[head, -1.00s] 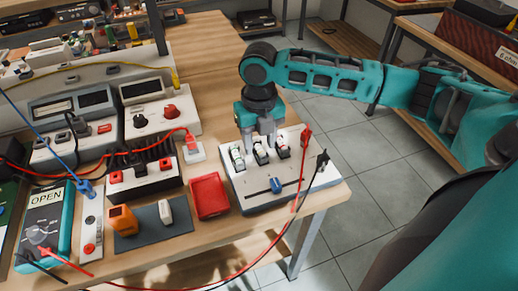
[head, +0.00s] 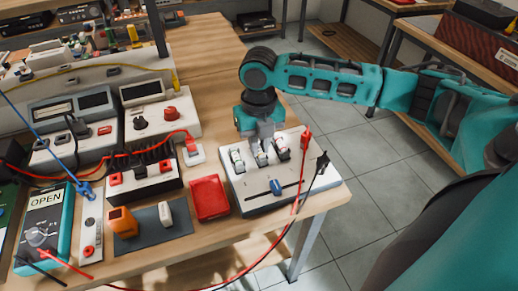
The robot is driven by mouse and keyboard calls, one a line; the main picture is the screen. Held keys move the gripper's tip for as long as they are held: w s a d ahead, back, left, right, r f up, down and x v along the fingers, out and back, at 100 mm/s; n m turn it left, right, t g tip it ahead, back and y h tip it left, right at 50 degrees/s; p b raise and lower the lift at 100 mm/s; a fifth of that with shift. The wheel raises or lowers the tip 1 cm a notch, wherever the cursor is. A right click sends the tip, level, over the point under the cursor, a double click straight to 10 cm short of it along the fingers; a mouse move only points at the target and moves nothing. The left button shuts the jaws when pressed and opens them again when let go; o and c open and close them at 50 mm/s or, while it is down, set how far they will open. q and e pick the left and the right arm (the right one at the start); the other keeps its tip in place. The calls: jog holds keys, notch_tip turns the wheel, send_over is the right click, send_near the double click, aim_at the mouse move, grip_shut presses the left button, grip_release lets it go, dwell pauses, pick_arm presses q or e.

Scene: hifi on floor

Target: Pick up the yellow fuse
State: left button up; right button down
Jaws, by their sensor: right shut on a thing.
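No clearly yellow fuse shows. An orange-amber block (head: 122,222) stands on a dark mat beside a small white block (head: 165,213). My right gripper (head: 262,154) points down over the middle of a row of small white-and-dark holders on a white panel box (head: 258,204). It is shut on the middle piece in that row, most of which its fingers hide; I cannot tell its colour. Neighbouring pieces sit to the left (head: 237,160) and right (head: 282,148) of the fingers. My left gripper is not in view.
A red tray (head: 209,197) stands just left of the panel box. Red and black leads (head: 318,165) cross the box's right side near the table edge. Meters with dials and cables crowd the left. The wooden table (head: 205,75) is clear behind the box.

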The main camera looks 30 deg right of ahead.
jog(key=shift+r, duration=0.1)
notch_tip(320, 180, up, 20)
jog(key=p, duration=0.2)
jog(key=shift+p, duration=0.4)
jog(key=c, duration=1.7)
grip_release()
grip_shut()
